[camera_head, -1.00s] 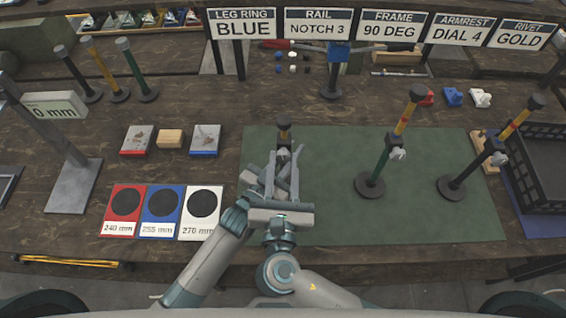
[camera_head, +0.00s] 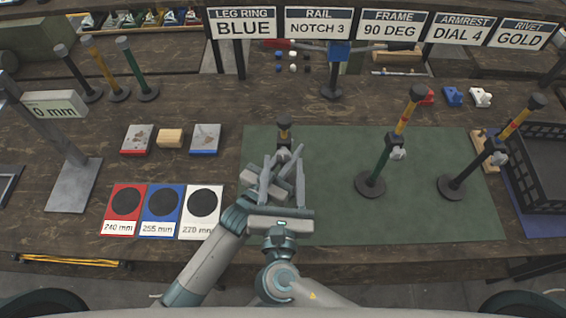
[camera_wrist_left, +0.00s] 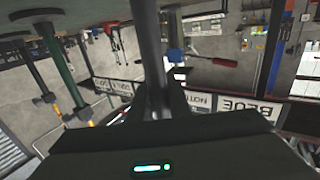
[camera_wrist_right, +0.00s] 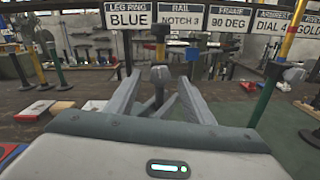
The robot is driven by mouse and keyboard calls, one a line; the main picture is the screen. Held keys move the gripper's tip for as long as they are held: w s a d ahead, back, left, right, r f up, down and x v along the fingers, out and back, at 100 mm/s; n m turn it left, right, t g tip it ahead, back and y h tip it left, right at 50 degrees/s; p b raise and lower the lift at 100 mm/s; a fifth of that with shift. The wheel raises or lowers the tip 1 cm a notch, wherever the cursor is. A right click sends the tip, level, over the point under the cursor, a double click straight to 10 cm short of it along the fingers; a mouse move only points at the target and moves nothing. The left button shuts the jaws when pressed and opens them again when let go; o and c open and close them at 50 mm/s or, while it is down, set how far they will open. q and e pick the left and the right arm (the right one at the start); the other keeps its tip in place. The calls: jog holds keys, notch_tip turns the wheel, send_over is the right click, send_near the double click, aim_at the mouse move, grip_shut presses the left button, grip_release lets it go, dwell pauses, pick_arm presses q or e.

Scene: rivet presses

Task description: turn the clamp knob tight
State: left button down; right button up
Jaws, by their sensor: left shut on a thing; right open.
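A short post with a black cap and yellow tube (camera_head: 284,137) stands at the left edge of the green mat (camera_head: 330,220). Its grey clamp knob (camera_head: 283,154) faces me and also shows in the right wrist view (camera_wrist_right: 160,75). My left gripper (camera_head: 272,176) is shut on the post's dark lower tube (camera_wrist_left: 152,50), below the knob; its fingers partly hide the post. My right gripper (camera_head: 282,162) is open, its fingers spread to either side of the knob, apart from it. In the right wrist view the knob shows between and beyond the fingertips.
Two taller posts (camera_head: 379,165) (camera_head: 480,165) with knobs stand to the right on the mat. A black crate (camera_head: 535,150) is at the far right. Coloured cards (camera_head: 162,225) lie at the left. Signs (camera_head: 318,24) stand behind. The mat's middle is clear.

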jog(key=s, duration=1)
jog(key=shift+s+a, duration=0.2)
jog(key=shift+s, duration=0.1)
pick_arm(q)
jog(key=c, duration=1.6)
grip_release()
jog(key=shift+o, duration=0.2)
jog(key=shift+s, duration=0.15)
jog(key=v, duration=1.2)
